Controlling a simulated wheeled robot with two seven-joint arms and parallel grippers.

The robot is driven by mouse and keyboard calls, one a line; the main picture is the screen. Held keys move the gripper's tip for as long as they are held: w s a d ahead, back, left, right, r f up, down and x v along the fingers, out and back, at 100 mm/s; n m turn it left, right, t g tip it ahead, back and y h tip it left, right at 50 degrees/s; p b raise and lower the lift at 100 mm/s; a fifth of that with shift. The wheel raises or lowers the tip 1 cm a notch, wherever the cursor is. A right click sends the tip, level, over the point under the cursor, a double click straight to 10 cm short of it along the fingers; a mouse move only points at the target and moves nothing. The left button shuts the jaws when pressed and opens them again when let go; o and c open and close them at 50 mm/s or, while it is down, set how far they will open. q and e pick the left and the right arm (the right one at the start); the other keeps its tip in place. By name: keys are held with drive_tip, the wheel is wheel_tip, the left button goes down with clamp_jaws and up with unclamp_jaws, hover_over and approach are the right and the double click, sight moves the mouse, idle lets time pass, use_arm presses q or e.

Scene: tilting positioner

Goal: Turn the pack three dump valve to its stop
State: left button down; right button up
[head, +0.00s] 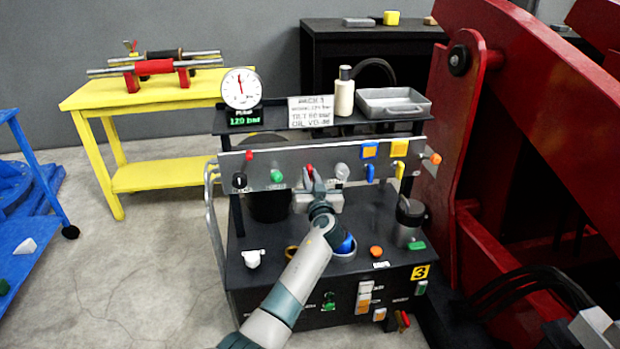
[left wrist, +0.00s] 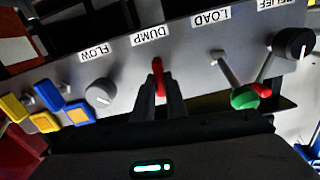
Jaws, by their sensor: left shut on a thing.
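The dump valve has a red handle (left wrist: 158,72) on the grey front panel, beneath the DUMP label (left wrist: 152,40) in the left wrist view. In the head view a small part of the red handle (head: 309,169) shows above my fingers. My left gripper (head: 314,183) reaches the panel from the front, and its fingers (left wrist: 158,98) are shut on the red handle, one on each side. The fingers hide the handle's lower part. The grey panel (head: 318,161) belongs to the black pack with a yellow number 3 plate (head: 420,272).
The LOAD lever with a green knob (left wrist: 244,97) and the grey FLOW knob (left wrist: 98,92) flank the handle. A gauge (head: 241,88), bottle (head: 344,94) and tray (head: 393,103) stand on the upper shelf. A cup (head: 408,221) stands on the lower deck. Red machinery (head: 477,130) rises at right.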

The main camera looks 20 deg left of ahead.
use_arm(q)
drive_tip(key=shift+f+m, duration=0.1)
drive_tip(key=shift+m, duration=0.6)
drive_tip(key=m, duration=0.2)
drive_tip(key=shift+d+m, duration=0.1)
drive_tip(key=shift+m, duration=0.2)
drive_tip(key=m, duration=0.3)
drive_tip(key=shift+w+m, duration=0.1)
drive_tip(key=shift+m, duration=0.3)
drive_tip(key=m+p, duration=0.1)
drive_tip(key=m, duration=0.2)
drive_tip(key=shift+d+m, duration=0.1)
drive_tip(key=shift+m, duration=0.2)
drive_tip(key=m+p, duration=0.1)
drive_tip(key=m, duration=0.1)
drive_tip(key=shift+f+m, duration=0.1)
drive_tip(key=shift+m, duration=0.2)
drive_tip(key=shift+f+m+p, duration=0.2)
drive_tip(key=shift+m+p, duration=0.2)
drive_tip(key=shift+m, duration=1)
use_arm(e)
drive_tip(key=shift+g+h, duration=0.6)
drive_tip(key=shift+g, duration=0.3)
drive_tip(key=shift+s+d+r, duration=0.1)
drive_tip(key=shift+s+d, duration=0.55)
drive_tip(key=shift+d, duration=0.25)
drive_tip(key=shift+s+d, duration=0.6)
drive_tip(key=shift+d, duration=0.25)
